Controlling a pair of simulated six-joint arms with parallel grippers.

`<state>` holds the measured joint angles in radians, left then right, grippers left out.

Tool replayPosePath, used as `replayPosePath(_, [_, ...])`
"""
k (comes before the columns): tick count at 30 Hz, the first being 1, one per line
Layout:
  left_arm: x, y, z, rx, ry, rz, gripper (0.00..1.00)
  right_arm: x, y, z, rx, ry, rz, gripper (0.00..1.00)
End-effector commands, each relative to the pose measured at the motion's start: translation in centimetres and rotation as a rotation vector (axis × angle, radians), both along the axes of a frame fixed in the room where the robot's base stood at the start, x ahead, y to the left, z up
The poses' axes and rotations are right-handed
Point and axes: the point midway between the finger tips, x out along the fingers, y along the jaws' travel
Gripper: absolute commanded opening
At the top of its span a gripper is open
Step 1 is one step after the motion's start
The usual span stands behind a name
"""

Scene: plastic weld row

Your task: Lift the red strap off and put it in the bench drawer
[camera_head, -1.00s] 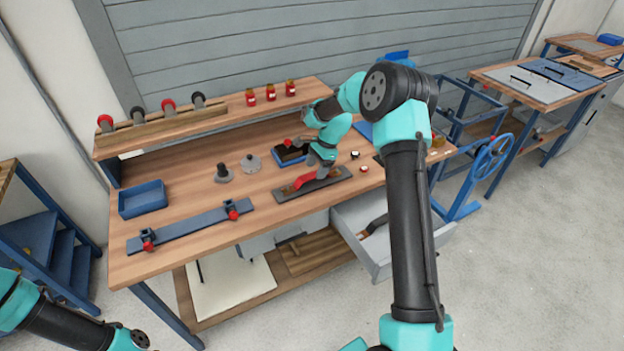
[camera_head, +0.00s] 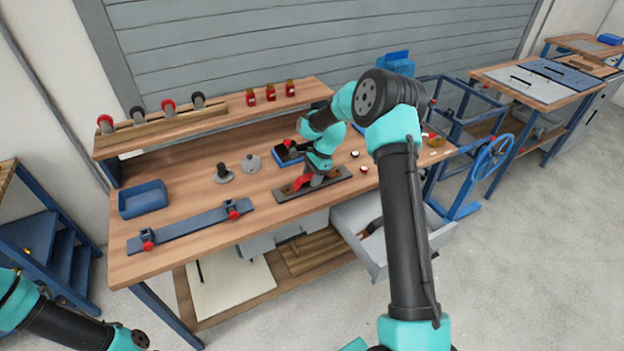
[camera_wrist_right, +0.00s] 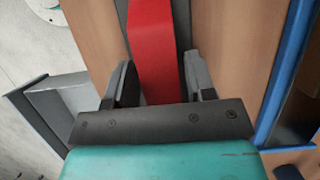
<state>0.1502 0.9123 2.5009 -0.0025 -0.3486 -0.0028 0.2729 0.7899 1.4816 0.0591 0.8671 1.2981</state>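The red strap (camera_head: 302,182) lies on a dark flat plate (camera_head: 335,179) on the workbench. My right gripper (camera_head: 315,180) is low over the strap's right part and hides some of it. In the right wrist view, the strap (camera_wrist_right: 155,45) runs between the two fingers of my right gripper (camera_wrist_right: 159,60). The fingers stand apart with narrow gaps beside the strap, so it looks open around it. The grey bench drawer (camera_head: 375,262) is pulled out below the bench's right front and holds a dark item (camera_head: 371,227). My left arm shows at bottom left, its gripper outside the picture.
A blue bar with red-knobbed clamps (camera_head: 190,225) lies along the bench's front left. A blue bin (camera_head: 142,199) is at the left end. A dark blue-edged tray (camera_head: 284,157) is behind the plate. Small red jars (camera_head: 270,93) stand on the shelf.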

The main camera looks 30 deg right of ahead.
Motion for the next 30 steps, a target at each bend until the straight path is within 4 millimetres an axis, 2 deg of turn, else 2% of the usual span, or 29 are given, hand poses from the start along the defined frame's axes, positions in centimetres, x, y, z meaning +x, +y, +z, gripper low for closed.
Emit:
replayPosePath(1, [0.0, 0.0, 0.0, 0.000, 0.000, 0.000, 0.53, 0.0, 0.0, 0.0, 0.000, 0.000, 0.000, 0.45])
replayPosePath(12, [0.0, 0.0, 0.0, 0.000, 0.000, 0.000, 0.53, 0.0, 0.0, 0.0, 0.000, 0.000, 0.000, 0.11])
replayPosePath(23, [0.0, 0.0, 0.0, 0.000, 0.000, 0.000, 0.53, 0.0, 0.0, 0.5, 0.000, -0.001, 0.001, 0.11])
replayPosePath(30, [0.0, 0.0, 0.0, 0.000, 0.000, 0.000, 0.53, 0.0, 0.0, 2.9, -0.001, -0.003, 0.000, 0.11])
